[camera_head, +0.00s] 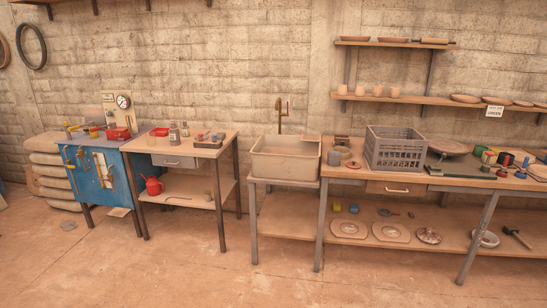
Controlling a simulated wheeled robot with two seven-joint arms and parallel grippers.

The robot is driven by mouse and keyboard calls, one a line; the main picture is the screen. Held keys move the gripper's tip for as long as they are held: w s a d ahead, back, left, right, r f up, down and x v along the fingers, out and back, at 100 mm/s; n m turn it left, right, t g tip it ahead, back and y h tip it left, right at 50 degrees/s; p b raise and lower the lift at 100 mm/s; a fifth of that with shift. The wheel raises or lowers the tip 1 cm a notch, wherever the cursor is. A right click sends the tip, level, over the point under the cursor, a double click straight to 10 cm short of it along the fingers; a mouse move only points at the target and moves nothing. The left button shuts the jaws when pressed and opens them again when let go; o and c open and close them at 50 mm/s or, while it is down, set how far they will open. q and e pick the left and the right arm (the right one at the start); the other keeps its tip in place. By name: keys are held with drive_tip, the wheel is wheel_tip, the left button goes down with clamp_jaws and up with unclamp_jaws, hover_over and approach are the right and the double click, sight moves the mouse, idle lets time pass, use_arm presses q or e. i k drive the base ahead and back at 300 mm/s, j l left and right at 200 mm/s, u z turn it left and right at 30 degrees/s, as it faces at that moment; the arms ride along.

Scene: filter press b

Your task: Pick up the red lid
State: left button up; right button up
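No red thing in view can be told for certain to be the lid. A small flat red piece (353,165) lies on the right workbench between the sink and the crate. A red box-like thing (118,133) sits on top of the blue bench, and a red tray-like thing (159,132) is on the wooden table beside it. All are too small to make out clearly. Neither of my grippers is in view.
A grey crate (395,150) stands on the right workbench (400,181), next to a sink (285,160). A wooden table (185,149) and a blue bench (92,178) stand at left. A red watering can (153,185) sits on the table's lower shelf. The floor in front is open.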

sight(353, 165)
drive_tip(key=i+z, duration=0.1)
drive_tip(key=i, duration=0.75)
drive_tip(key=i+j+z, duration=0.1)
drive_tip(key=i, duration=0.75)
drive_tip(key=j, duration=0.1)
